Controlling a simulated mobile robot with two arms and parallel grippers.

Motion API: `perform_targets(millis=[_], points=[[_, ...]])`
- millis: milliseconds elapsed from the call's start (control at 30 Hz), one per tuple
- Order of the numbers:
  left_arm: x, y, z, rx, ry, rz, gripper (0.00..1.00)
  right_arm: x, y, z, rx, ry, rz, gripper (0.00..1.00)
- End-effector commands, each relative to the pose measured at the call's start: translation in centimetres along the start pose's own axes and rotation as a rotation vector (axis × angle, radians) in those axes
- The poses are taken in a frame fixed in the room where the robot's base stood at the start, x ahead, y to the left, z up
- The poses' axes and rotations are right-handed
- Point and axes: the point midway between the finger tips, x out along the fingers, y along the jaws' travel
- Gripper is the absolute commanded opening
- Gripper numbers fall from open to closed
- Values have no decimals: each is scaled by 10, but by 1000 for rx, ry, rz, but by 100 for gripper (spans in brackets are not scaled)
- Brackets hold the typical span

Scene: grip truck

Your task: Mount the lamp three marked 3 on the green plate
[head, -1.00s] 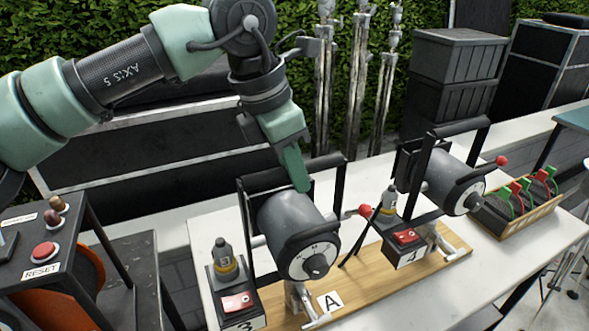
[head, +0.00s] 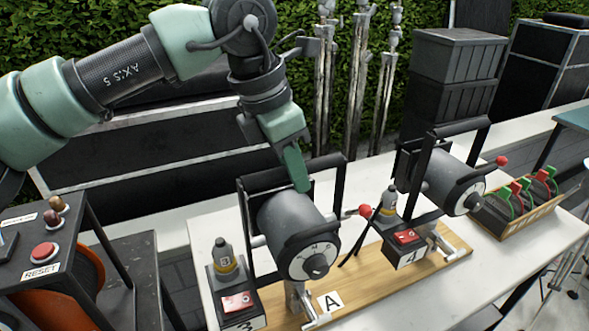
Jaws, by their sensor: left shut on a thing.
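The lamp three (head: 285,222) is a grey drum lamp with a black yoke. It stands near the front left of the wooden board (head: 375,290), with a box marked 3 (head: 238,303) at its left. My left gripper (head: 297,178) comes down from above onto the top of this lamp, at its black yoke, and is shut on it. The fingertips and the exact grip are partly hidden. The lamp looks upright and still over the board. I see no green plate in this view. My right gripper is not in view.
A second lamp with a box marked 4 (head: 411,256) stands close at the right. A wooden crate (head: 522,225) of green and red-handled clamps lies farther right. A black control box with a red reset button (head: 44,251) is at the left. Metal stands (head: 357,90) rise behind.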

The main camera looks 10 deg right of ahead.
Motion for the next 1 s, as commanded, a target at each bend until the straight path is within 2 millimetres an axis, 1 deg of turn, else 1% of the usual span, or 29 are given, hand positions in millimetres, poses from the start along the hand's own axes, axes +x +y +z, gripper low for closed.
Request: perform_targets(millis=[33, 1000], points=[[-3, 0, 2, 0, -5, 3, 0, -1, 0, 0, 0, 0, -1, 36], [-33, 0, 11, 0, -7, 3, 0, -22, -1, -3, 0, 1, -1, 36]])
